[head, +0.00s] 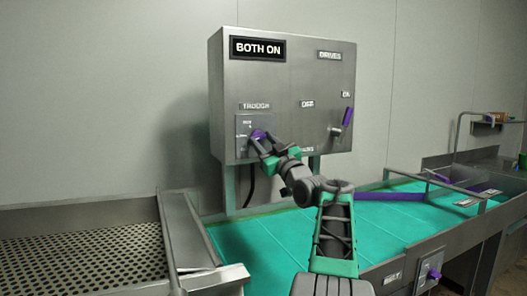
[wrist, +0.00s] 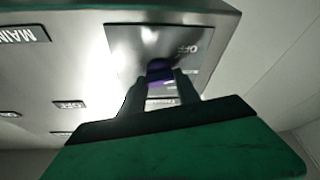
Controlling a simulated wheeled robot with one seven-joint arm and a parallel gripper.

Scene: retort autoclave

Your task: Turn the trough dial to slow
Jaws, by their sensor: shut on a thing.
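The trough dial (head: 258,134) is a purple knob on a small plate under the TROUGH label (head: 256,106), at the lower left of the grey control box. In the wrist view the purple knob (wrist: 160,71) sits between the two fingers. My gripper (head: 262,146) is shut on the knob, coming from the lower right. The fingers also show in the wrist view (wrist: 160,88). An OFF mark (wrist: 187,48) shows on the plate. The gripper hides part of the plate, and I cannot tell which mark the dial points to.
The control box (head: 290,80) carries a BOTH ON sign (head: 258,48) and a purple-handled DRIVES lever (head: 346,117) at right. Below lies a green belt (head: 250,245), with a perforated metal tray (head: 80,250) at left. Another purple knob (head: 433,274) is at lower right, near the BELT label.

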